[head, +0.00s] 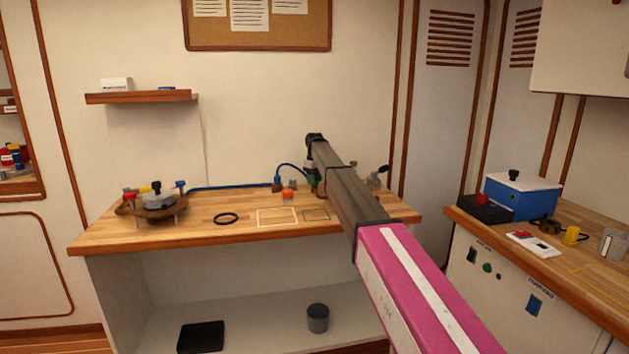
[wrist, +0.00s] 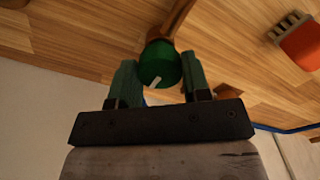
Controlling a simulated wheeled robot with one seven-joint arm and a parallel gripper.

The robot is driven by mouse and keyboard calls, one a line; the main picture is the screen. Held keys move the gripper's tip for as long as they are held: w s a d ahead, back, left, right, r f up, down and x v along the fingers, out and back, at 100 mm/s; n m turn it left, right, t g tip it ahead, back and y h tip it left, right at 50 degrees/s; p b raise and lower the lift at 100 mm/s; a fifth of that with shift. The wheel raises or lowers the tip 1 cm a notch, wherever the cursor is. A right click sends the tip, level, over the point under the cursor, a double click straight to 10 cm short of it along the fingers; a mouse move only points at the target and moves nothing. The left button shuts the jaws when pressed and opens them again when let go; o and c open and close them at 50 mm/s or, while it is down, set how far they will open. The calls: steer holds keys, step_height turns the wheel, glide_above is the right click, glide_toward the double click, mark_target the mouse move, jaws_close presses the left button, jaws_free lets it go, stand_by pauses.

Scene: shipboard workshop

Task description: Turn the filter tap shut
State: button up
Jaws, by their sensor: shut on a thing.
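A round green knob (wrist: 158,60), which I take to be the filter tap, shows in the wrist view with a short white mark on its face. My gripper (wrist: 160,78) has its two green fingers on either side of the knob and is shut on it. In the head view my gripper (head: 311,174) is at the back of the wooden bench, partly behind my arm. The knob cannot be made out clearly there, and my arm hides what is around it.
An orange-topped item (head: 288,195) stands left of my gripper; it also shows in the wrist view (wrist: 302,44). A blue hose (head: 230,187) runs along the bench back. A black ring (head: 226,218) and a three-legged fixture (head: 157,200) are farther left. The bench front is mostly clear.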

stand_by(0.3)
steer(key=o, duration=0.9)
steer(key=shift+r, duration=0.1)
step_height(320, 180, up, 11)
steer(key=shift+f, duration=0.15)
